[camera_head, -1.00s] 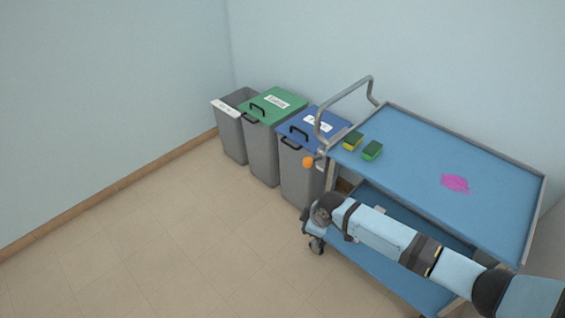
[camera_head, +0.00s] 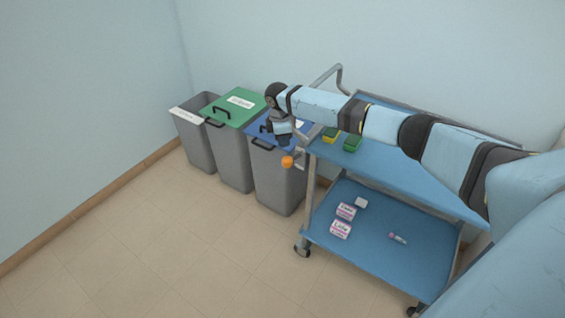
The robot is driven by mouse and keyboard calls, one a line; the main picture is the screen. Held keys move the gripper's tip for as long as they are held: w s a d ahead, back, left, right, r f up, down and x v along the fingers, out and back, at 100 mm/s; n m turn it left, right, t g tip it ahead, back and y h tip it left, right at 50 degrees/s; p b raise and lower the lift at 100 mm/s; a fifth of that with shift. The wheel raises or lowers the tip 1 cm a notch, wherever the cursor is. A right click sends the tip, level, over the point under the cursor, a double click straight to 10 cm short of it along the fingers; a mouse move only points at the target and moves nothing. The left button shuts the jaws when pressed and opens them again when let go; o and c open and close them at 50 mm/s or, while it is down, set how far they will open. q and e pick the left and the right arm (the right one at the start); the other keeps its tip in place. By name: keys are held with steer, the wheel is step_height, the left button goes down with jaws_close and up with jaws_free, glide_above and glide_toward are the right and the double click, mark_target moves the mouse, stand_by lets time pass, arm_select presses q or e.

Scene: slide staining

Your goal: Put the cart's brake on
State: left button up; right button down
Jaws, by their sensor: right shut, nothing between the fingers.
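The blue cart (camera_head: 375,165) stands at the right, with a grey push handle at its left end. An orange knob (camera_head: 287,161) sits on a short grey lever at the cart's left end, below the handle. My right arm reaches in from the right across the cart's top. My right gripper (camera_head: 283,139) points down in front of the blue bin lid, a little above the orange knob in the picture. It is shut and empty; I cannot tell whether it touches the lever. My left gripper is not in view.
Three grey bins stand along the wall: one open (camera_head: 198,145), one with a green lid (camera_head: 240,108), one with a blue lid (camera_head: 262,132). Two sponges (camera_head: 352,144) lie on the cart's top. Small boxes (camera_head: 341,230) and a tube (camera_head: 398,238) lie on its lower shelf. The floor at left is clear.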

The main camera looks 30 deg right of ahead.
mark_target(286, 158)
steer(key=shift+f+b, duration=0.75)
steer(key=shift+b, duration=0.05)
steer(key=f+b, duration=0.4)
steer(key=shift+s+d+f+b, duration=0.15)
steer(key=shift+d+f+b, duration=0.1)
steer(key=shift+b, duration=0.15)
steer(key=shift+f+b, duration=0.5)
steer(key=shift+b, duration=0.2)
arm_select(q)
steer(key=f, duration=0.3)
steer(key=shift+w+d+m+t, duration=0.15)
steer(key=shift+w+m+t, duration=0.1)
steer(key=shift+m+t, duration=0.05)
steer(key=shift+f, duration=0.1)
arm_select(e)
steer(key=shift+s+d, duration=0.1)
